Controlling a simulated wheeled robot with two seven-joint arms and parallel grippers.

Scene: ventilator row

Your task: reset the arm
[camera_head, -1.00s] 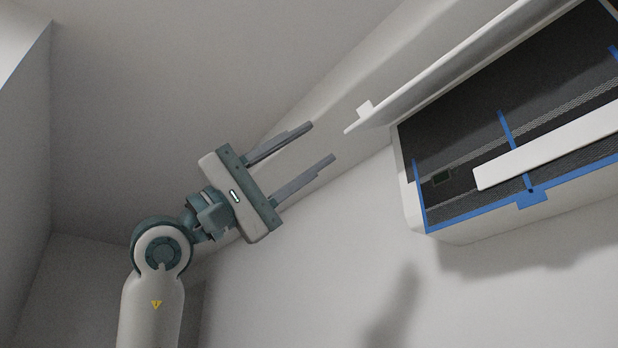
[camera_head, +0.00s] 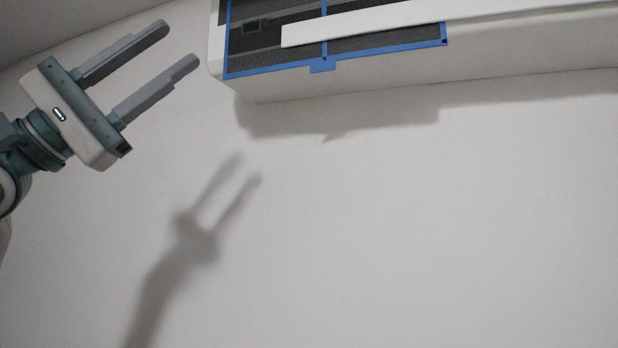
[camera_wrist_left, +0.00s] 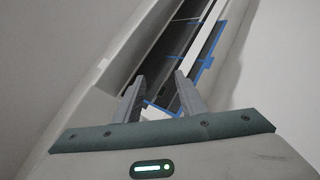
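My left gripper (camera_head: 184,45) is at the upper left of the head view, raised in the air. Its two grey fingers are apart with nothing between them. A white wall unit (camera_head: 400,70) with a dark filter area (camera_head: 270,36) framed in blue (camera_head: 290,64) lies to the right of the fingertips. In the left wrist view, the open fingers (camera_wrist_left: 158,90) point towards the unit, whose blue frame (camera_wrist_left: 205,60) and dark inside show beyond them. I cannot tell the exact gap between fingertips and unit. My right gripper is not in view.
A long white strip (camera_head: 430,20) crosses the front of the unit. The white wall (camera_head: 430,220) below is bare, with shadows of my arm and the unit on it. The unit's lifted cover (camera_wrist_left: 125,50) shows in the left wrist view.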

